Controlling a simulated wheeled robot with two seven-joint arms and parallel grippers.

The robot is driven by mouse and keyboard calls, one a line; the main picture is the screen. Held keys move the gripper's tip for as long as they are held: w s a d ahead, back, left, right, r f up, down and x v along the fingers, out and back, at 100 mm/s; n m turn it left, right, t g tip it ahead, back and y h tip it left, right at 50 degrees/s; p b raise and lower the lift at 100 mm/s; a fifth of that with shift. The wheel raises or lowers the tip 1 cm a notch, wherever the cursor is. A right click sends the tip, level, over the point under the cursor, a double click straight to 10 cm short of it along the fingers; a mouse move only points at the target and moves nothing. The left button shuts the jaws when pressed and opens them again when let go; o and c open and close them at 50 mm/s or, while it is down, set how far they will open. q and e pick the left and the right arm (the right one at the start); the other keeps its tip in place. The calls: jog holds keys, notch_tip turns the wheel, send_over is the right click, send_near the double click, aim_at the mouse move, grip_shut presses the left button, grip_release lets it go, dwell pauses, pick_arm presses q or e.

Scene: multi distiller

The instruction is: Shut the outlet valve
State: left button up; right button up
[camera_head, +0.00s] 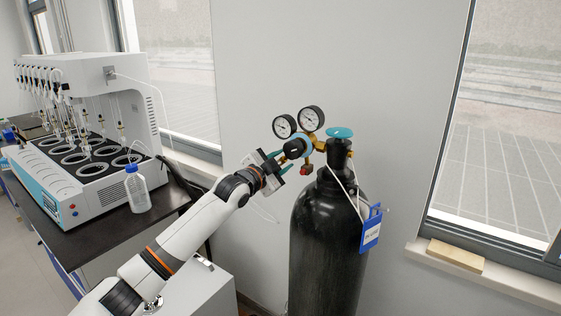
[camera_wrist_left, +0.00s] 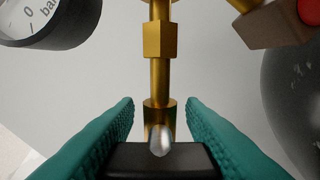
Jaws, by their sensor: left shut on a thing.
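The gas cylinder (camera_head: 325,235) is black and stands upright against the wall, with a regulator on top. In the left wrist view a brass stem (camera_wrist_left: 160,70) runs down to a black valve handle (camera_wrist_left: 160,158) with a silvery pin, which I take as the outlet valve. My left gripper (camera_head: 282,158) reaches the left side of the regulator. Its teal fingers (camera_wrist_left: 160,135) stand on both sides of the black handle, shut on it. The fingers hide the handle's sides, and its turn position is unclear. My right gripper is out of view.
Two round gauges (camera_head: 298,121) sit above my gripper. A teal handwheel (camera_head: 340,132) tops the cylinder, and a red knob (camera_head: 305,170) is just right of the gripper. A blue tag (camera_head: 371,230) hangs at right. A distiller (camera_head: 85,130) and bottle (camera_head: 136,188) stand on the left bench.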

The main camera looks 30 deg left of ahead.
pick_arm(q)
jog(key=o, duration=1)
jog(key=shift+s+a+f+b, duration=0.1)
jog(key=shift+s+f+b, duration=0.15)
jog(key=shift+s, duration=0.3)
jog(key=shift+s+a+r+b, duration=0.1)
jog(key=shift+s+a+b, duration=0.35)
jog(key=shift+s, duration=1.35)
jog(key=shift+s+r+b, duration=0.1)
jog(key=shift+s+b, duration=0.65)
jog(key=shift+s, duration=1.05)
jog(key=shift+s+a+b, duration=0.25)
jog(key=shift+s+b, duration=0.35)
jog(key=shift+s, duration=1.2)
jog(key=shift+f, duration=0.1)
